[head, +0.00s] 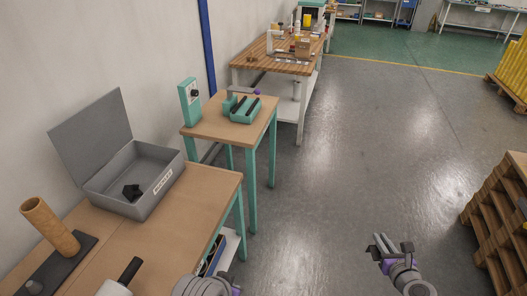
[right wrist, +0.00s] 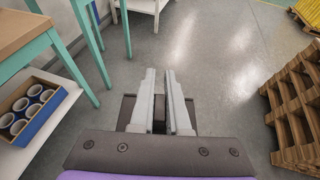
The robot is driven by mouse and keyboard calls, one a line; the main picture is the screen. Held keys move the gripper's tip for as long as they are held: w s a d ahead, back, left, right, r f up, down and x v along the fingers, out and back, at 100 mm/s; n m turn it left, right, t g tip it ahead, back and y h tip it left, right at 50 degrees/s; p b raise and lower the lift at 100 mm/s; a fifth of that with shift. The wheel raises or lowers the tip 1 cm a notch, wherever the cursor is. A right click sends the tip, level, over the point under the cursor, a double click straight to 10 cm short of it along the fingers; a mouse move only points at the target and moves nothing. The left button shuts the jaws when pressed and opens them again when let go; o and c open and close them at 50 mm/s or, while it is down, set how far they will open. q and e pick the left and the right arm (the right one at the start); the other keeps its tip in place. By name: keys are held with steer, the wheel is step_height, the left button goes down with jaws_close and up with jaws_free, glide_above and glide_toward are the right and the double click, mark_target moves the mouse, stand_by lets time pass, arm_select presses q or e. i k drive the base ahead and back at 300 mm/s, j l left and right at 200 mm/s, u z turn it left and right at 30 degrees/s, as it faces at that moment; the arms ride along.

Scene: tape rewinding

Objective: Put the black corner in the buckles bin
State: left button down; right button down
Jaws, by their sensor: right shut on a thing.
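The grey open-lidded bin (head: 115,199) with a white label stands on the near wooden table. The label is too small to read surely. Black pieces (head: 132,191) lie inside it; I cannot tell whether one is the black corner. My right gripper (head: 377,245) is over the floor, well right of the table and apart from the bin. In the right wrist view its two fingers (right wrist: 163,90) are close together, with a narrow gap and dark parts between their bases. What they hold cannot be made out. My left gripper is not in view.
The near table (head: 195,205) also bears a brown cardboard tube (head: 50,226) and a black-handled thing (head: 131,270). A smaller table (head: 213,128) with green devices stands behind. Wooden pallets (head: 497,215) stand at right. The floor (head: 320,190) between is clear.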

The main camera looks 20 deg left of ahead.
mark_target(127, 200)
steer(key=i+u, duration=0.1)
steer(key=i, duration=0.55)
steer(key=i+l, duration=0.15)
steer(key=i, duration=0.55)
steer(key=i+j+u, duration=0.15)
steer(key=u, duration=3.8)
steer(key=i+l, duration=0.25)
steer(key=l, duration=0.25)
